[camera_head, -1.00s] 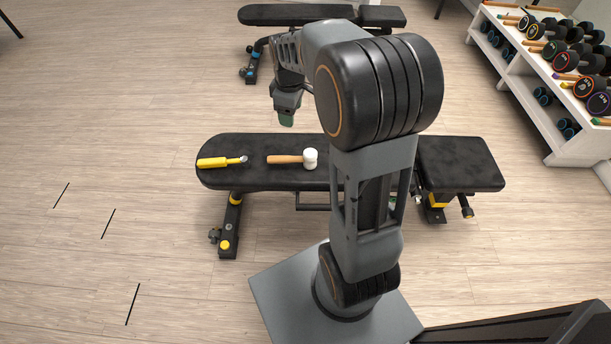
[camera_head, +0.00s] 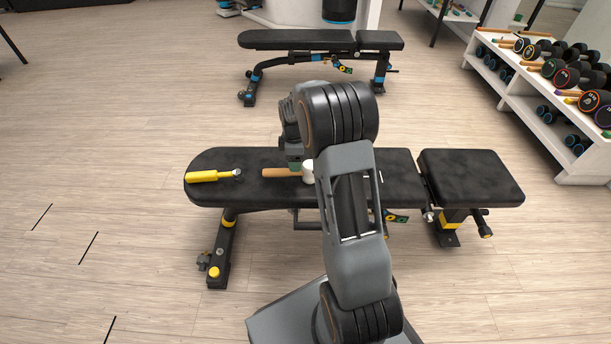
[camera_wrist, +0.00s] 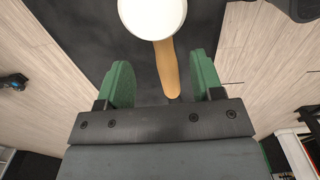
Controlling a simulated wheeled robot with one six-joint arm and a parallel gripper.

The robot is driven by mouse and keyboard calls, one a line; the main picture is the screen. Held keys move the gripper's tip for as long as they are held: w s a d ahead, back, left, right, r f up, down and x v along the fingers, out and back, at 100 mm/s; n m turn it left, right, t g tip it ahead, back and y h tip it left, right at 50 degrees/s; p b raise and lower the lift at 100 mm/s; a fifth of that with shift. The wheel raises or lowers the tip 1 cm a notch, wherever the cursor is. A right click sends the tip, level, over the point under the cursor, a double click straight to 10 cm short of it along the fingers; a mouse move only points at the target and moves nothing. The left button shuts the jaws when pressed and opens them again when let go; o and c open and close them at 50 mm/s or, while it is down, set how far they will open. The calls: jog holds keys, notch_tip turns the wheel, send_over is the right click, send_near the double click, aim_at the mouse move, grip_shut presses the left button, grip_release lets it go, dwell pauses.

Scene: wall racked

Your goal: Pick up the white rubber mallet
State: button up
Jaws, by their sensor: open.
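The white rubber mallet lies on the black padded bench (camera_head: 395,175), its wooden handle (camera_head: 277,172) pointing left and its white head (camera_head: 308,171) to the right, partly hidden by my arm. In the wrist view its round white head (camera_wrist: 152,14) is at the top and the handle (camera_wrist: 167,66) runs down between my green fingers. My gripper (camera_wrist: 160,62) is open, one finger on each side of the handle, with gaps visible. In the head view my gripper (camera_head: 294,163) is over the mallet; its fingertips are mostly hidden.
A yellow-handled tool (camera_head: 205,176) lies on the bench left of the mallet. A second black bench (camera_head: 290,39) stands behind. A white rack (camera_head: 535,100) with several dumbbells is at the right. The floor at the left is clear.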

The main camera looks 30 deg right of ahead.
jog(key=shift+s+a+f+b, duration=0.1)
jog(key=shift+f+b, duration=1.55)
jog(key=shift+f, duration=1.25)
jog(key=shift+c, duration=0.3)
jog(key=shift+r, duration=0.1)
grip_shut()
